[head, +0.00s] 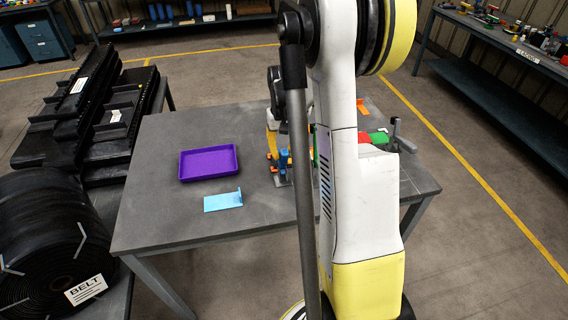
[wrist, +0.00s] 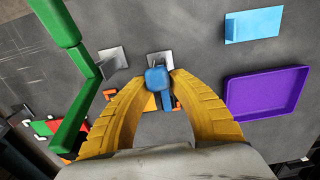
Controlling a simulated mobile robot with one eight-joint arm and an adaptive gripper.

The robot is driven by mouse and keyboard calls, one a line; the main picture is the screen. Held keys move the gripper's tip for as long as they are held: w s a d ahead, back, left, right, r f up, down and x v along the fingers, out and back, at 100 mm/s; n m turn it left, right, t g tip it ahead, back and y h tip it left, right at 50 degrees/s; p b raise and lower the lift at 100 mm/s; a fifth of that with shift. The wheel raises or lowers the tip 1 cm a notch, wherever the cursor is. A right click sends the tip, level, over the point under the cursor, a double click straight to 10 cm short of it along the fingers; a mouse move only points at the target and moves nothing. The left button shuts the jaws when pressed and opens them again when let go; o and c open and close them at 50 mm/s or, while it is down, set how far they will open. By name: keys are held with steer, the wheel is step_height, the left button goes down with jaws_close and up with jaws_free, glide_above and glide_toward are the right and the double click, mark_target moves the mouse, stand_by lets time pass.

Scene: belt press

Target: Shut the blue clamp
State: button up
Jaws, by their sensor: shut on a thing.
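The blue clamp (wrist: 158,77) shows in the wrist view as a rounded blue block with a narrower blue part below it. My gripper (wrist: 157,82) has its two yellow fingers closed around it, one on each side. A grey metal plate (wrist: 160,60) lies just beyond the blue block, and orange parts show between the fingers. In the head view a small piece of the blue clamp (head: 285,161) shows beside my arm, which hides much of the area. I cannot tell whether the clamp is open or shut.
A green lever (wrist: 80,80) rises left of my gripper. A purple tray (head: 184,178) and a light blue plate (head: 220,203) lie on the grey table (head: 150,215). A red part (head: 372,138) sits right of my arm. The table's front left is clear.

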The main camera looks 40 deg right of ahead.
steer(key=shift+w+d, duration=0.45)
steer(key=shift+w, duration=0.25)
steer(key=shift+w+d, duration=0.4)
steer(key=shift+w, duration=0.3)
steer(key=o, duration=0.8)
steer(key=shift+f, duration=0.1)
step_height(320, 180, up, 7)
steer(key=p, duration=0.3)
steer(key=shift+p, duration=0.4)
